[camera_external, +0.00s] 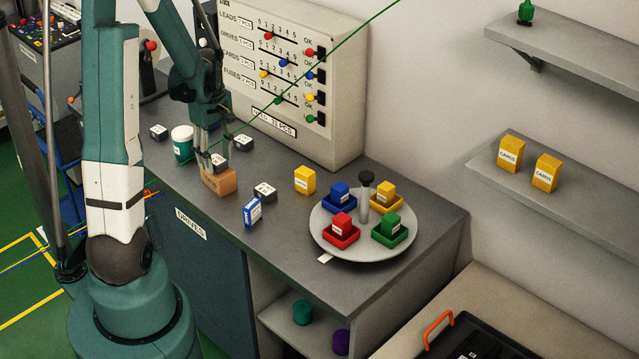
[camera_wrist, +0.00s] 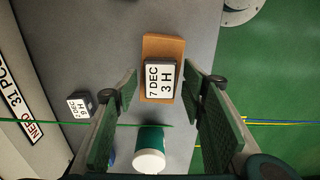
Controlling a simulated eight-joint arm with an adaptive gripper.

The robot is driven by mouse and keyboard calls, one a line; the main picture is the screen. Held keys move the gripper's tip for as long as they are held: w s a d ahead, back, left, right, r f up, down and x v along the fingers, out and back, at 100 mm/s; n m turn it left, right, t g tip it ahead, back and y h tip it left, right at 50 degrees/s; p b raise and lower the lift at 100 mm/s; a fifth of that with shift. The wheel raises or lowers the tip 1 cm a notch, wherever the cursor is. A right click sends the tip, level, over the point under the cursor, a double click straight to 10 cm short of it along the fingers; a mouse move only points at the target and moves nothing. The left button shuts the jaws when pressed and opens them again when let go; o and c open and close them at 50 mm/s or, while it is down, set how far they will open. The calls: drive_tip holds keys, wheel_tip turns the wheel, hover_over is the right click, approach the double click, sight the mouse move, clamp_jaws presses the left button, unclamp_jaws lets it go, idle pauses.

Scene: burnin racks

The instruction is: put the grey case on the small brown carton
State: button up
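The small brown carton (camera_external: 219,183) stands on the grey bench top; it also shows in the wrist view (camera_wrist: 163,44). A grey case (camera_external: 218,162) with a white label reading "7 DEC 3 H" appears to rest on top of the carton. In the wrist view the case (camera_wrist: 161,79) lies over the carton, with some carton showing around it. My gripper (camera_external: 216,151) is just above the carton, around the case. In the wrist view my gripper's fingers (camera_wrist: 161,90) are spread, with a gap on each side of the case.
A green cup with a white lid (camera_external: 182,143) stands close left of my gripper. Other labelled cases (camera_external: 264,192) (camera_external: 243,142) (camera_external: 158,132) lie nearby. A blue box (camera_external: 252,212), yellow box (camera_external: 305,180) and round turntable (camera_external: 335,245) are to the right. A counter panel (camera_external: 335,120) stands behind.

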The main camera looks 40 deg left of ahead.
sight(217, 160)
drive_tip(key=shift+r, duration=0.2)
wheel_tip(217, 160, up, 12)
idle(1.0)
idle(0.8)
drive_tip(key=s+d+r+m+t, duration=0.2)
drive_tip(key=d+m, duration=0.4)
drive_tip(key=d, duration=0.5)
drive_tip(key=s+d+r+m+t, duration=0.2)
drive_tip(key=d+r+m, duration=0.4)
drive_tip(key=d, duration=0.5)
drive_tip(key=s+d+r+m+t, duration=0.3)
drive_tip(key=s+d+r+m, duration=0.1)
drive_tip(key=d, duration=0.7)
drive_tip(key=shift+s+d+r+m, duration=0.25)
drive_tip(key=shift+s+r+m, duration=0.15)
drive_tip(key=shift+m, duration=0.6)
